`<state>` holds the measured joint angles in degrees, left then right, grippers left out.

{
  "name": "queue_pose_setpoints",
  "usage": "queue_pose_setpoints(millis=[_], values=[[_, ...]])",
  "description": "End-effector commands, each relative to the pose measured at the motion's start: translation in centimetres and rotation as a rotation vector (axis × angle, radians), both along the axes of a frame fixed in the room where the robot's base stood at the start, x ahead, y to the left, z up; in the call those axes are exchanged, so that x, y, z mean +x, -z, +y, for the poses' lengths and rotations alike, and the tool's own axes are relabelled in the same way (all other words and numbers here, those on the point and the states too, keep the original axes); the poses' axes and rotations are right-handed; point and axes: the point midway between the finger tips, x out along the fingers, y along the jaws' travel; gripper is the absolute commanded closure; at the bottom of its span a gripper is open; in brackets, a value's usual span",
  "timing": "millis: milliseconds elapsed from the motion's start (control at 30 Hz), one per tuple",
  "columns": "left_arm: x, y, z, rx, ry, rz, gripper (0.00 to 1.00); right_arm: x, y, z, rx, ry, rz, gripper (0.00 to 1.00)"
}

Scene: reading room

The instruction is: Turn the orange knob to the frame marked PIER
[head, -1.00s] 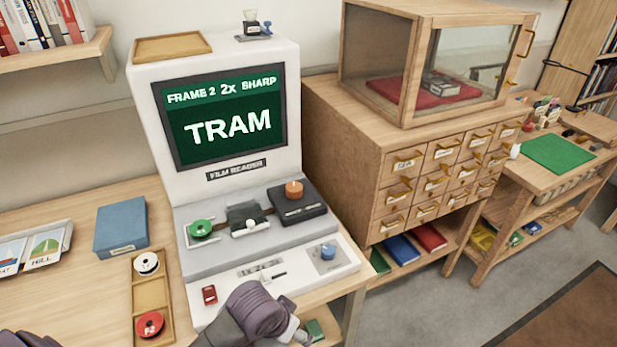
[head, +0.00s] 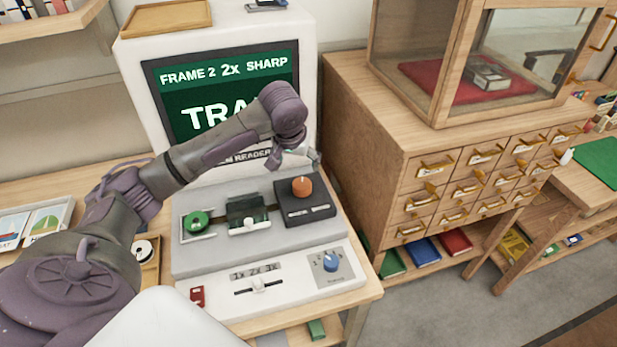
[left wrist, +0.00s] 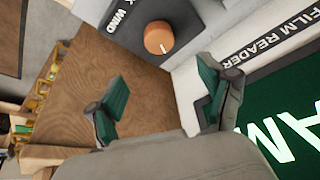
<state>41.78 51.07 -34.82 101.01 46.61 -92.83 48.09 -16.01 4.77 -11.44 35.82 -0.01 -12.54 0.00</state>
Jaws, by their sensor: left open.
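The orange knob (head: 302,187) sits on a black box on the right of the film reader's (head: 185,252) deck; it also shows in the left wrist view (left wrist: 159,38), with a pale mark on its top. The reader's screen (head: 170,80) reads FRAME 2, 2x, SHARP, and part of a word, TRA, with my left arm covering the rest. My left gripper (head: 308,155) is above and behind the knob, in front of the screen's lower right. In the left wrist view its two fingers (left wrist: 162,95) are apart and empty, with the knob beyond them. My right gripper is not in view.
A green reel (head: 197,222) lies left on the deck. A blue knob (head: 330,262), a white slider (head: 258,284) and a red switch (head: 197,296) are on the front panel. A wooden drawer cabinet (head: 345,100) with a glass case stands close on the right.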

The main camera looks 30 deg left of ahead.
Motion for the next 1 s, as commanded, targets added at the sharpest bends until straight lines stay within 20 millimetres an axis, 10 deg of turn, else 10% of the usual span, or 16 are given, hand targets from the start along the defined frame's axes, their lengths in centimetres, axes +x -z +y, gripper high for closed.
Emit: queue_pose_setpoints(millis=[367,1000], values=[[2.2,6.1,0.7,-0.001,0.000,0.005,0.19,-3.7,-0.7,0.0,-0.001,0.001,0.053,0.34],[4.8,12.6,1.6,0.001,0.004,-0.001,0.19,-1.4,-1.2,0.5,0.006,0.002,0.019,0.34]])
